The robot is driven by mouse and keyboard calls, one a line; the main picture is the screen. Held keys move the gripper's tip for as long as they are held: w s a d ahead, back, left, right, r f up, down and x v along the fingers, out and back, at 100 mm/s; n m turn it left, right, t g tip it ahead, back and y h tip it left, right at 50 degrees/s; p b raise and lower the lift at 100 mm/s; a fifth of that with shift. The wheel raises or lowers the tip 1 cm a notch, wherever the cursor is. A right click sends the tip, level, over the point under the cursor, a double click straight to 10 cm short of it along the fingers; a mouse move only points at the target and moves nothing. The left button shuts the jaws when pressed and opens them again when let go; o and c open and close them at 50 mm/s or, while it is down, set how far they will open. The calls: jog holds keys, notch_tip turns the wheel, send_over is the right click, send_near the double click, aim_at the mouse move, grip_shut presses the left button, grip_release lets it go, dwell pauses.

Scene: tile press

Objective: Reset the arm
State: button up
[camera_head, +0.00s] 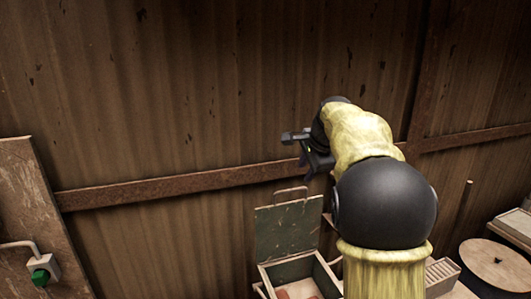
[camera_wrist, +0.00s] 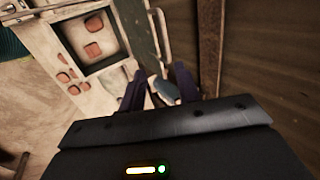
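My gripper (camera_head: 306,166) is raised in front of the wooden wall, above and behind the open box in the head view. In the wrist view my gripper (camera_wrist: 160,88) has its two dark purple fingers spread apart. A small blue-grey thing (camera_wrist: 164,92) shows between the fingers; I cannot tell whether it lies beyond them, and neither finger clearly presses on it. My yellow-sleeved arm bends upward with its black joint in front.
A box (camera_head: 306,274) with its green lid (camera_head: 287,229) raised stands below; reddish pieces (camera_wrist: 93,50) lie inside. More reddish pieces (camera_wrist: 68,75) lie beside it on the pale surface. A round disc (camera_head: 500,264) is at right, a green-knobbed switch (camera_head: 40,276) at left.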

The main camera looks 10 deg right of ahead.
jog(key=s+a+f+n+g+h, duration=0.15)
jog(key=s+a+f+n, duration=0.25)
jog(key=s+f+n, duration=0.65)
jog(key=s+a+f+n+g+y, duration=0.15)
jog(key=s+a+f+n, duration=0.35)
jog(key=s+f, duration=1.1)
notch_tip(320, 180, down, 7)
jog(key=s+d+h+b, duration=0.1)
jog(key=b, duration=0.8)
jog(key=shift+s+r+n+g, duration=0.15)
jog(key=shift+s+n+g, duration=0.2)
jog(key=shift+g, duration=0.05)
